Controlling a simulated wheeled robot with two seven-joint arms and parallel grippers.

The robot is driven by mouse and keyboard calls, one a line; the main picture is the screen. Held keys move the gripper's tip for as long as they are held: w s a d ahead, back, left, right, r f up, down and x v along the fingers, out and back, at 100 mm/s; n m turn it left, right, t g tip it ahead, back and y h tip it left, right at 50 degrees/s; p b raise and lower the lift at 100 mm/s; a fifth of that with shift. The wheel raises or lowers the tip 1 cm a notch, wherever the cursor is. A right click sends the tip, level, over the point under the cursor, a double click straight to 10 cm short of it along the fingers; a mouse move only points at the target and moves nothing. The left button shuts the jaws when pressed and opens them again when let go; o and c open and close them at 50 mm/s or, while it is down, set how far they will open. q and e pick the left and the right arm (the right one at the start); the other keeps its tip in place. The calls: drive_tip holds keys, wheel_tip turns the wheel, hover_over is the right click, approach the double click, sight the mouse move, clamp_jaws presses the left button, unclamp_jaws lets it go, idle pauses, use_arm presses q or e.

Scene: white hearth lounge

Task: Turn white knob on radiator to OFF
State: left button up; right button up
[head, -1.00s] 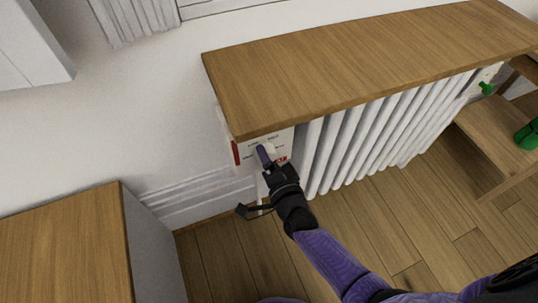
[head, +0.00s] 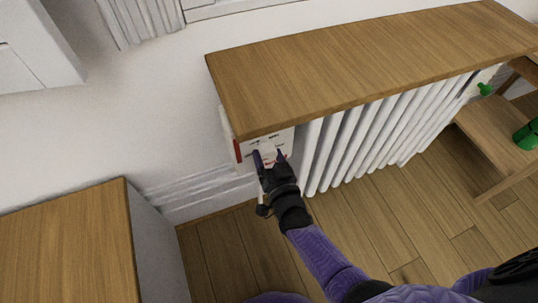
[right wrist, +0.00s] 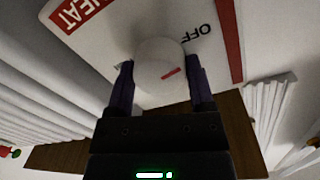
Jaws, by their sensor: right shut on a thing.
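The white round knob (right wrist: 158,55) sits on a white control plate at the left end of the radiator (head: 365,140). A short red mark shows on the lower right of its face in the right wrist view. The plate (right wrist: 207,60) carries the word OFF up and right of the knob and HEAT on a red band at upper left. My right gripper (right wrist: 161,82) is shut on the knob, one dark finger on each side. In the head view, the right gripper (head: 268,156) covers part of the plate and the knob is hard to make out. My left gripper is not in view.
A wooden shelf (head: 370,60) overhangs the radiator and plate. A wooden-topped cabinet (head: 60,245) stands at lower left. A low wooden table (head: 500,140) with a green object (head: 527,135) is at right. A green knob (head: 485,89) shows at the radiator's far end. The floor between is clear.

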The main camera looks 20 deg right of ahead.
drive_tip(key=shift+n, duration=0.4)
drive_tip(key=o, duration=1.2)
drive_tip(key=shift+o, duration=0.2)
use_arm(q)
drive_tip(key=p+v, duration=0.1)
drive_tip(key=p, duration=0.1)
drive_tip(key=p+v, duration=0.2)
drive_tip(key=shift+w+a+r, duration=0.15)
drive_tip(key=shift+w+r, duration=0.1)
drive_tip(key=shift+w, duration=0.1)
use_arm(e)
drive_tip(key=s, duration=1)
drive_tip(key=shift+r, duration=0.15)
drive_tip(key=shift+a, duration=0.1)
